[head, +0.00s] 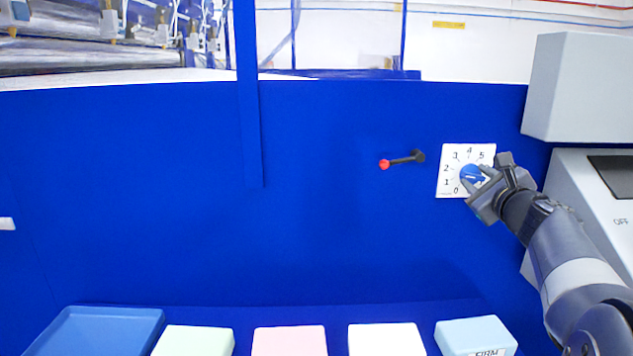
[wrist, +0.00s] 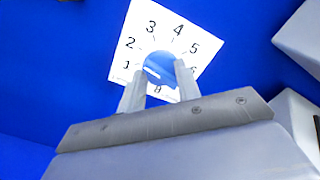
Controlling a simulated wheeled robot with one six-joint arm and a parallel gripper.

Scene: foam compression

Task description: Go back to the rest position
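A white dial plate (head: 447,184) with printed numbers is fixed to the blue wall, with a round blue knob (head: 472,174) at its middle. My gripper (head: 477,178) is at the knob, reaching in from the lower right. The wrist view shows the blue knob (wrist: 159,68) between the two fingers of my gripper (wrist: 160,78), one on each side and seemingly touching it. The knob has a white pointer mark on its lower left there. My fingers and wrist hide part of the dial's right side and some of its numbers.
A red-tipped black lever (head: 400,160) sticks out from the wall left of the dial. Grey machine housings (head: 580,90) stand close on the right. Below are a blue tray (head: 95,325) and several pads, including a light blue one (head: 475,333).

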